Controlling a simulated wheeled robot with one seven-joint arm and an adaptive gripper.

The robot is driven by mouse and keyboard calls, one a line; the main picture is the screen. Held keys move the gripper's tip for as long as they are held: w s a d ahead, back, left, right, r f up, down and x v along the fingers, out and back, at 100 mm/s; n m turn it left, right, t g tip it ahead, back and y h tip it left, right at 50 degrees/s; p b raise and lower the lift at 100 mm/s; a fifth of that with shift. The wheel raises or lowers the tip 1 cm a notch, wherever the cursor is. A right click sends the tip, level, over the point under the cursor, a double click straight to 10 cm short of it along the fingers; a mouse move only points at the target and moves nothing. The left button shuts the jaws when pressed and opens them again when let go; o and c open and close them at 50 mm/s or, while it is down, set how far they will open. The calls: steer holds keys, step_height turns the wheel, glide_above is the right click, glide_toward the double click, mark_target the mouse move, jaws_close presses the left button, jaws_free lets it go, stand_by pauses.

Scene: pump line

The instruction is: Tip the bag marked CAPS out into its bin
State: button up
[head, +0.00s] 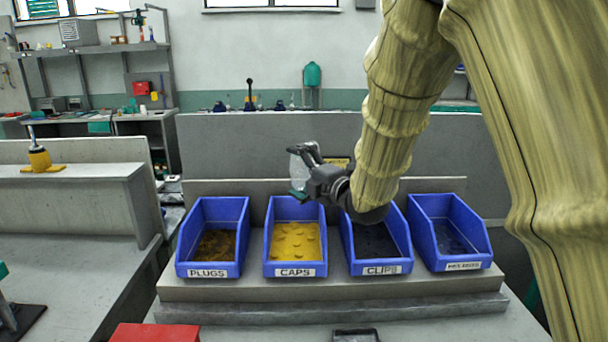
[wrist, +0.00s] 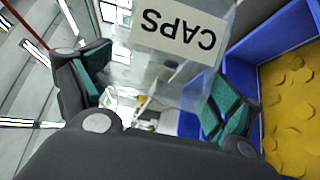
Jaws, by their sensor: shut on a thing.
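My gripper (head: 303,172) is above the back part of the CAPS bin (head: 295,272) in the head view. In the wrist view my gripper (wrist: 162,92) has its two teal-padded fingers on either side of a clear bag (wrist: 150,68). The bag's white label (wrist: 180,32) reads CAPS, upside down in that view. In the head view the bag (head: 298,168) is a small pale shape, partly hidden by the fingers. I cannot make out what is inside the bag. The blue CAPS bin holds yellow round caps (head: 296,243), also seen at right in the wrist view (wrist: 290,105).
The PLUGS bin (head: 208,271) stands left of the CAPS bin. The CLIPS bin (head: 381,268) and a fourth bin (head: 462,265) stand to its right. A low grey wall (head: 230,150) rises behind. A red box (head: 155,333) is at the front.

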steer(key=shift+r+m+g+h+p, duration=0.35)
steer(key=shift+r+m+p, duration=0.55)
steer(key=shift+p, duration=1.35)
steer(key=shift+f+m+g+p, duration=0.25)
steer(key=shift+f+m+p, duration=0.05)
steer(key=shift+m+p, duration=0.45)
steer(key=shift+r+m+p, duration=0.25)
steer(key=shift+r+p, duration=0.05)
steer(key=shift+p, duration=0.75)
steer(key=p, duration=0.2)
steer(key=m+g+p, duration=0.1)
steer(key=shift+r+m+p, duration=0.3)
steer(key=shift+p, duration=0.1)
steer(key=m+p, duration=0.1)
steer(key=p, duration=0.1)
steer(key=shift+r+g+p, duration=0.15)
steer(key=shift+g+p, duration=0.25)
steer(key=shift+p, duration=0.45)
steer(key=shift+m, duration=0.3)
